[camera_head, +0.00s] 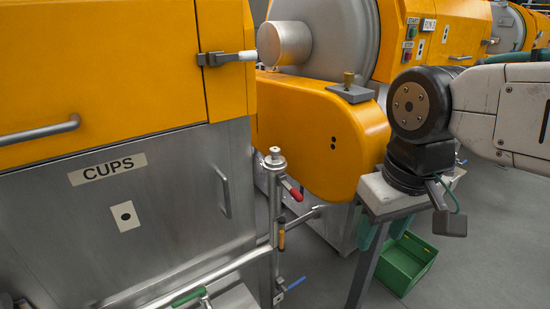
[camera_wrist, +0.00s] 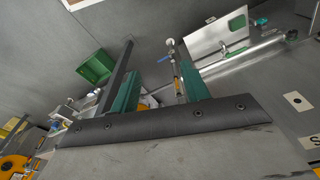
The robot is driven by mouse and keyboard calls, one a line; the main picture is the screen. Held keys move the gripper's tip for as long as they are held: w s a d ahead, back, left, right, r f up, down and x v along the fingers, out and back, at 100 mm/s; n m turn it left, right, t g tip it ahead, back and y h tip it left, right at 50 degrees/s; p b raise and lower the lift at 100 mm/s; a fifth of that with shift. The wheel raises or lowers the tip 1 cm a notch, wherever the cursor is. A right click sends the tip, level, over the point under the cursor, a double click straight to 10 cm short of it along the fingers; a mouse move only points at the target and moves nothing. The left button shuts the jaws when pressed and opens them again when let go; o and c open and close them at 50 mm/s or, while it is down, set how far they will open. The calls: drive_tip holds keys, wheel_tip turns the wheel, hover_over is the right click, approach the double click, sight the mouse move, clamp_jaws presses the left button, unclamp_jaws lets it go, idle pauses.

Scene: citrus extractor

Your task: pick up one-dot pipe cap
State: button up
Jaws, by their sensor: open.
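A silver cap with a small knob (camera_head: 274,158) sits on top of an upright pipe in the middle of the head view. No dot can be made out on it, so I cannot confirm it is the one-dot pipe cap. My gripper (camera_head: 384,230) is to the right of this pipe and apart from it, with its green fingers pointing down. In the wrist view my gripper (camera_wrist: 158,92) has its fingers spread, with nothing held between them. The cap cannot be clearly picked out in the wrist view.
The pipe has a red handle (camera_head: 293,190) and a blue handle (camera_head: 296,283). The orange housing (camera_head: 322,134) stands close behind it. The steel CUPS panel (camera_head: 165,205) stands to the left. A green crate (camera_head: 407,263) is on the floor below my gripper. Open floor lies at the right.

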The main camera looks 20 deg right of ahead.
drive_tip(key=shift+o, duration=0.6)
drive_tip(key=t, duration=1.2)
approach(277, 153)
drive_tip(key=f+x, duration=0.1)
drive_tip(key=x, duration=0.3)
drive_tip(key=shift+w+d+r, duration=0.1)
drive_tip(key=shift+d+r, duration=0.1)
drive_tip(key=shift+r, duration=0.1)
drive_tip(key=x, duration=0.7)
drive_tip(key=shift+w+a, duration=0.2)
drive_tip(key=shift+w, duration=0.05)
drive_tip(key=c, duration=1.1)
